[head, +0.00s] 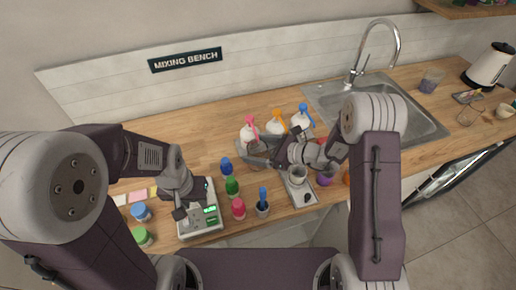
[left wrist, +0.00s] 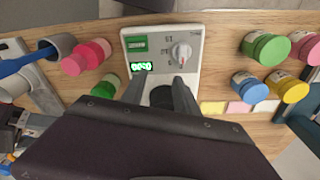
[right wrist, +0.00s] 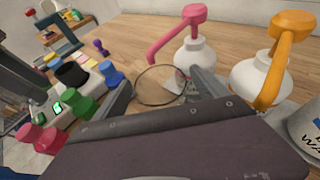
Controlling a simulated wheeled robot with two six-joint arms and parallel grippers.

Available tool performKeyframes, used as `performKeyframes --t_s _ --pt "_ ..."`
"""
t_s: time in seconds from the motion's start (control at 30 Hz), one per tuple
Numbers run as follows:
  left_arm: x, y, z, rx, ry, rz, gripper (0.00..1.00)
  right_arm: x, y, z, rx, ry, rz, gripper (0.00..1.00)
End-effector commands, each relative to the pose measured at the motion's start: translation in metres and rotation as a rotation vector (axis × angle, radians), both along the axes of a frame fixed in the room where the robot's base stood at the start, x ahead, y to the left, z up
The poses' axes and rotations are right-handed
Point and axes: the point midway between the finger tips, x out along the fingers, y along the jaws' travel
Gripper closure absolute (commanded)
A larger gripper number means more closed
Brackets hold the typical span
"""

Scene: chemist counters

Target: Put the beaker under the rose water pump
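A clear glass beaker (right wrist: 160,102) shows in the right wrist view, mostly as a thin rim between the fingers. My right gripper (right wrist: 162,88) has its fingers on either side of the beaker, seemingly against the glass. In the head view my right gripper (head: 258,148) is just in front of the pink pump bottle (head: 250,133). The pink spout (right wrist: 155,54) ends close above the beaker's rim. The bottle's label is hidden, so I cannot read rose water on it.
An orange pump bottle (head: 277,127) and a blue one (head: 301,119) stand to the right. Several coloured jars, including green (head: 232,186) and pink (head: 238,208), stand in front. A grey tray (head: 306,197) holds a cup (head: 298,174). A sink (head: 418,122) is further right.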

Motion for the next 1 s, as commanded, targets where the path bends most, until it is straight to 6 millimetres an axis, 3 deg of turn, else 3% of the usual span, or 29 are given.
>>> performKeyframes --t_s 0.27,0.8,1.0 --pt "0.0 0.0 0.007 0.0 0.0 0.0 0.64 0.0 0.0 0.007 0.0 0.0 0.0 0.16" --pt "0.0 0.0 -0.003 0.0 0.0 0.0 0.64 -0.04 -0.081 0.04 0.0 -0.001 -0.005 0.16" --pt "0.0 0.0 -0.004 0.0 0.0 0.0 0.64 -0.049 -0.097 0.048 0.001 -0.001 -0.001 0.16"
